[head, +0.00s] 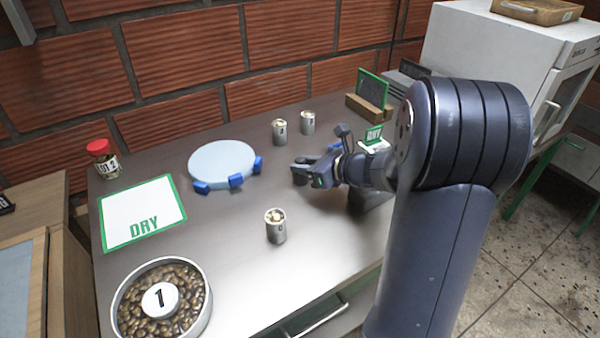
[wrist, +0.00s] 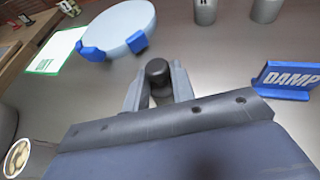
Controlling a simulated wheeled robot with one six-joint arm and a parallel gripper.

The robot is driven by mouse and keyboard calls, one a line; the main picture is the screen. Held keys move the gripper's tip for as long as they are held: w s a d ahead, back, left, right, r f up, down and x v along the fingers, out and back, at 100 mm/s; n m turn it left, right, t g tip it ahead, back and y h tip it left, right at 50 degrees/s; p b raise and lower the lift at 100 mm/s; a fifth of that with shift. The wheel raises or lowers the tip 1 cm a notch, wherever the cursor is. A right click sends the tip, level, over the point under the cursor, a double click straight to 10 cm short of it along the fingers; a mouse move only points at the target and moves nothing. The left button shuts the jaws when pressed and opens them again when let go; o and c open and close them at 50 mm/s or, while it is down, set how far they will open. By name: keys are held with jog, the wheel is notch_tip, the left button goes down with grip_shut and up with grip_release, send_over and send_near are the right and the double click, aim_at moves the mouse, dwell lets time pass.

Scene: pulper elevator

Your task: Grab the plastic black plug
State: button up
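The black plastic plug (wrist: 157,72) has a round knob-like top and stands between the two fingers of my gripper (wrist: 158,84) in the wrist view. One finger is close on each side of it, and I cannot tell whether both touch it. In the head view my gripper (head: 304,173) is low over the middle of the grey table, and the plug cannot be told apart from the dark fingers there.
A pale blue disc (head: 222,160) with blue feet is left of my gripper. A metal can (head: 276,226) stands in front, two more (head: 279,131) behind. A blue DAMP sign (wrist: 287,80) is close on the right. A DRY mat (head: 141,211) and a bean bowl (head: 162,299) are left.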

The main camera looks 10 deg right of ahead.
grip_shut()
